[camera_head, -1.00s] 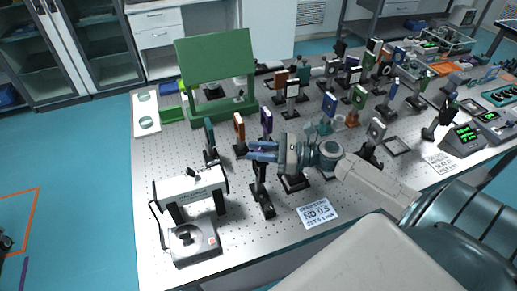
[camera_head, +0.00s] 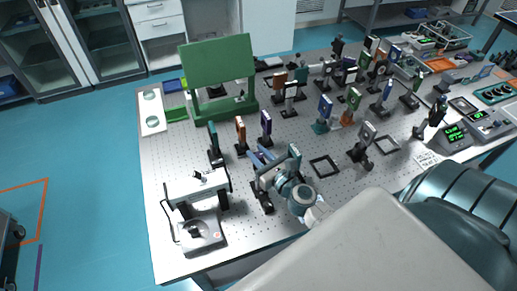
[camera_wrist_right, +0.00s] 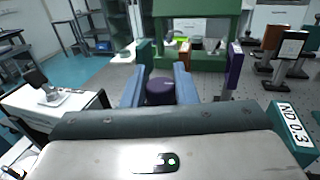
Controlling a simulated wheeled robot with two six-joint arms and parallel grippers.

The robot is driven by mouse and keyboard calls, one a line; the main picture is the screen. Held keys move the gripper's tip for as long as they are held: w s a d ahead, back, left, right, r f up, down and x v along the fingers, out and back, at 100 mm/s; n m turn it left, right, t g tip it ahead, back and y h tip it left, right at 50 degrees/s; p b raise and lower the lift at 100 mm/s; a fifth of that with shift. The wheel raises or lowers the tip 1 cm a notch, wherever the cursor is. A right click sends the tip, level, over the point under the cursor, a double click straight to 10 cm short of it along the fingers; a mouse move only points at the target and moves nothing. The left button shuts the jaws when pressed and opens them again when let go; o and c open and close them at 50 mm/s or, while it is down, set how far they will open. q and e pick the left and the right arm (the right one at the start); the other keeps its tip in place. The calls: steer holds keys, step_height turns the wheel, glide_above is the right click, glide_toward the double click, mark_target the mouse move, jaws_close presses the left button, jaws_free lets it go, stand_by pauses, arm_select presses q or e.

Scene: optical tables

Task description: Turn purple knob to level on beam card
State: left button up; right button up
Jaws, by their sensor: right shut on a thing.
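The purple knob (camera_wrist_right: 160,92) shows in the right wrist view, low between the two blue fingers of my right gripper (camera_wrist_right: 159,86). The gripper is shut on it, and its housing hides the knob's lower part. In the head view my right gripper (camera_head: 262,157) is at a black post mount (camera_head: 263,197) near the table's front; I cannot make out the knob there. The written beam card that lay just right of this mount is hidden behind my right arm. My left gripper is not in view.
A white bench device (camera_head: 196,185) and a grey box (camera_head: 200,233) stand left. Slim coloured plates, one purple (camera_head: 266,122), stand just behind the gripper. A green panel stand (camera_head: 217,62) is at the back. Crowded optics (camera_head: 352,105) fill the right.

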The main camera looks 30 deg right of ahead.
steer(key=m+h+b, duration=0.1)
steer(key=m+h, duration=0.2)
steer(key=h, duration=0.1)
steer(key=shift+f, duration=0.1)
steer(key=m+g+h, duration=0.1)
steer(key=h, duration=0.2)
steer(key=shift+m+b, duration=0.3)
steer(key=shift+b, duration=0.1)
steer(key=m+g+h+b, duration=0.1)
steer(key=m+h+b, duration=0.1)
steer(key=h, duration=0.1)
steer(key=shift+f+g, duration=0.1)
steer(key=shift+g, duration=0.3)
steer(key=shift+m+g+h+b, duration=0.9)
steer(key=shift+m+h+b, duration=0.2)
steer(key=shift+h, duration=0.2)
steer(key=shift+r, duration=0.2)
steer(key=o, duration=1)
steer(key=shift+c, duration=0.2)
